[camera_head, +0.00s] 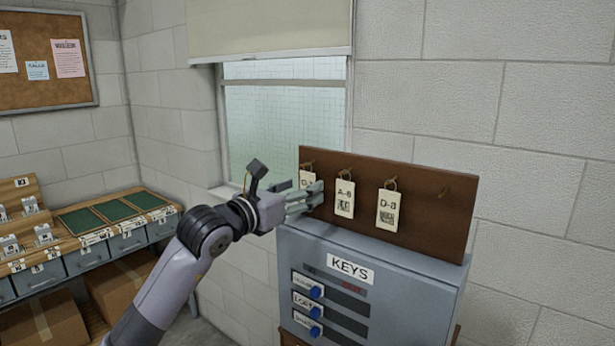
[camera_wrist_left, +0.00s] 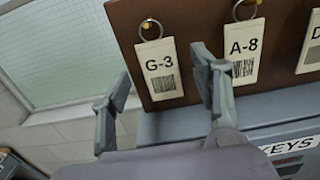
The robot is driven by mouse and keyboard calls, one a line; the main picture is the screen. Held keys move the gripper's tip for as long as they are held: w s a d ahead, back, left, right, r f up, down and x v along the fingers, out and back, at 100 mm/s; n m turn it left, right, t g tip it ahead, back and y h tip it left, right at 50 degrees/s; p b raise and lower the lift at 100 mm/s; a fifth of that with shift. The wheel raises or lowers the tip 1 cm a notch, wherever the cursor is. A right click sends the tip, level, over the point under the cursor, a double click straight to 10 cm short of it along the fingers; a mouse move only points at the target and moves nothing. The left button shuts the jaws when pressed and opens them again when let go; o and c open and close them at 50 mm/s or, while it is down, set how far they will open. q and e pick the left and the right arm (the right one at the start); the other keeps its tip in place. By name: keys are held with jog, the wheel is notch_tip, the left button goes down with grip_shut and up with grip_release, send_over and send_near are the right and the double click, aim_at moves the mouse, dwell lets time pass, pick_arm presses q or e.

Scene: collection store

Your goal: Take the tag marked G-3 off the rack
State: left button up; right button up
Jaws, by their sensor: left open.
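The tag marked G-3 (camera_wrist_left: 159,70) hangs by a ring from a hook at the left end of the brown rack (camera_head: 430,202). In the head view my left gripper partly covers this tag (camera_head: 306,178). The A-8 tag (camera_head: 344,198) hangs to its right, and the D-8 tag (camera_head: 387,210) hangs further right. My left gripper (camera_head: 313,197) is open in front of the rack's left end. In the left wrist view its two fingers (camera_wrist_left: 160,100) stand apart, one to each side of the G-3 tag's lower part. Contact with the tag cannot be told. My right gripper is not in view.
The rack stands on a grey cabinet labelled KEYS (camera_head: 350,268) with blue knobs on its front. One hook (camera_head: 444,193) at the rack's right is empty. A window (camera_head: 284,115) is behind. A counter with green trays (camera_head: 115,210) and boxes stands at left.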

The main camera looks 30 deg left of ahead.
pick_arm(q)
jog(key=shift+w+d, duration=0.1)
jog(key=shift+w, duration=0.8)
jog(key=shift+f, duration=0.1)
jog(key=shift+c, duration=0.2)
jog(key=shift+s, duration=0.1)
jog(key=c, duration=0.8)
